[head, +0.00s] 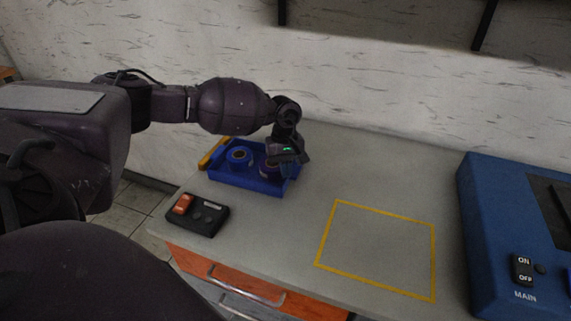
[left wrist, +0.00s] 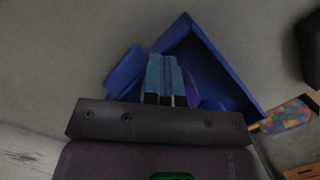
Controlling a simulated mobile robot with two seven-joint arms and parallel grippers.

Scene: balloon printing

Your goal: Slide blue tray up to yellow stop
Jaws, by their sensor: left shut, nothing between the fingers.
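The blue tray (head: 240,182) lies on the grey table near the wall. It holds two round items: a blue one (head: 238,157) at the left and a purple one (head: 268,168) at the right. The yellow stop (head: 211,153) stands at the tray's left end; I cannot tell if they touch. My left gripper (head: 288,172) is shut and empty, pointing down at the tray's right end and partly hiding it. In the left wrist view, the fingers (left wrist: 167,70) overlap the blue tray (left wrist: 225,68); contact is unclear. My right gripper is out of view.
A black control box (head: 197,215) with an orange switch sits near the table's front left edge. A yellow outlined square (head: 326,235) marks clear table to the right. A blue machine (head: 485,225) with ON/OFF buttons stands at the far right. The wall runs behind.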

